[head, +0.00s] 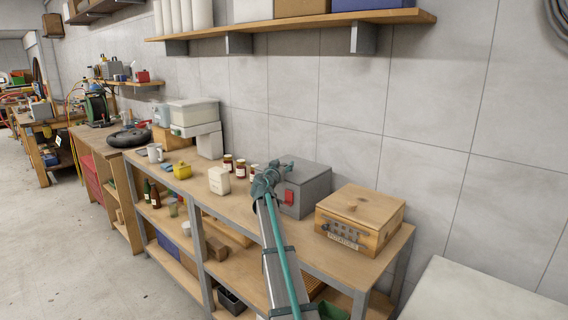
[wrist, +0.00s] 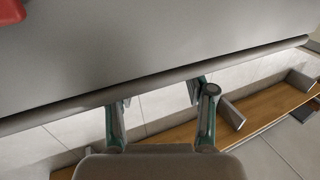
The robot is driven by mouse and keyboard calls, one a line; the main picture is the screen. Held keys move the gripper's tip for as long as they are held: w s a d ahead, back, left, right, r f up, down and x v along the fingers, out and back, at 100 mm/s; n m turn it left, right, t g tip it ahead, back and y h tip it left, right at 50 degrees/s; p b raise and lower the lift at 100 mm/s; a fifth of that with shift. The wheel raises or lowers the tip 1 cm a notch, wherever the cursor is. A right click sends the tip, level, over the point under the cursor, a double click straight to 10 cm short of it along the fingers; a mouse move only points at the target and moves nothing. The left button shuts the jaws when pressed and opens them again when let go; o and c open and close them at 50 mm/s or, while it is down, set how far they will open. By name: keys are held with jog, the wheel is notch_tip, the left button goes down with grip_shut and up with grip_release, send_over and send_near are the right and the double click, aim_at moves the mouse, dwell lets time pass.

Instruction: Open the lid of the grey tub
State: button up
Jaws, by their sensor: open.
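The grey tub (head: 308,188) is a box with a closed grey lid and a red latch (head: 290,197) on its front, standing on the wooden workbench top. My gripper (head: 266,178) is at the tub's left front side in the head view and hides part of it. In the wrist view a large grey face of the tub (wrist: 150,45) fills the top, with a bit of red at the upper left corner. My gripper (wrist: 158,92) is open, its two fingers apart at the tub's long edge. I cannot tell whether they touch it.
A wooden crate (head: 360,217) stands close to the right of the tub. Several jars (head: 241,168) and a cream container (head: 219,180) stand to its left. A wall shelf (head: 290,24) hangs above. The bench's front strip before the crate is clear.

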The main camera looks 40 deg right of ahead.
jog(key=shift+w+d, duration=0.25)
jog(key=shift+d, duration=0.2)
grip_shut()
jog(key=shift+r, duration=0.15)
